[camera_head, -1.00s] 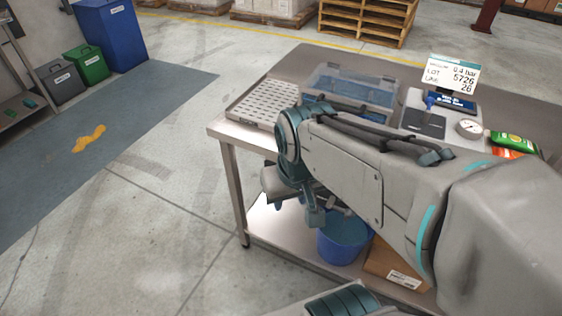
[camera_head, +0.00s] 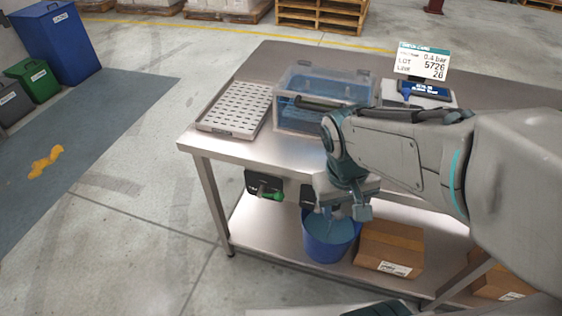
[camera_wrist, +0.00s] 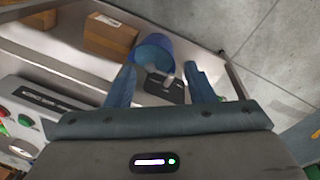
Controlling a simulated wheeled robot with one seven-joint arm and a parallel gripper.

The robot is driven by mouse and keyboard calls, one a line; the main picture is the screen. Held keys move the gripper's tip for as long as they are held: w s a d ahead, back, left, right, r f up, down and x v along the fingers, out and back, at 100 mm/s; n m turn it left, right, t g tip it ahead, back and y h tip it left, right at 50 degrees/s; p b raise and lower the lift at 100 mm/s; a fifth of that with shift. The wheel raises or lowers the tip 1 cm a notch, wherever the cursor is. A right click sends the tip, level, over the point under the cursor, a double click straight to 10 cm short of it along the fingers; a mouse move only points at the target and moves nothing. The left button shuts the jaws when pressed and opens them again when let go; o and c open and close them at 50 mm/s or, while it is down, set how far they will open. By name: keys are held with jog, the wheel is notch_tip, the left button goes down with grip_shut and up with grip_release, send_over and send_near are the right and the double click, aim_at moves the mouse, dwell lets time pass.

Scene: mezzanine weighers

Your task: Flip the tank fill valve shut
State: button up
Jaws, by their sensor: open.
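Two dark valve plates sit under the table's front edge. The left plate (camera_head: 262,184) bears a green handle (camera_head: 270,194) sticking out to the right. The second plate (camera_head: 307,197) is mostly hidden behind my gripper. I cannot tell which one is the tank fill valve. A clear tank (camera_head: 300,112) with blue inside stands on the table above them. My gripper (camera_head: 345,213) is open and empty in front of the table, right of the green handle. In the wrist view, a dark plate with a grey handle (camera_wrist: 166,90) shows between the open fingers (camera_wrist: 160,72), apart from them.
A blue bucket (camera_head: 328,240) and cardboard boxes (camera_head: 390,247) stand on the lower shelf (camera_head: 262,232). A perforated tray (camera_head: 236,110) and a scale with a sign (camera_head: 423,65) are on the table.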

jog(key=w+a+f+n+t+h+b, duration=0.1)
jog(key=w+a+f+n+t+h, duration=0.25)
jog(key=a+f+n+t, duration=0.55)
jog(key=w+a+f+n+t+h+b, duration=0.1)
jog(key=w+a+f+n+t+h, duration=0.3)
jog(key=a+f+n, duration=0.8)
jog(key=w+d+m+t+h+p, duration=0.1)
jog(key=w+d, duration=0.6)
jog(key=w, duration=0.3)
jog(key=shift+d+f, duration=0.35)
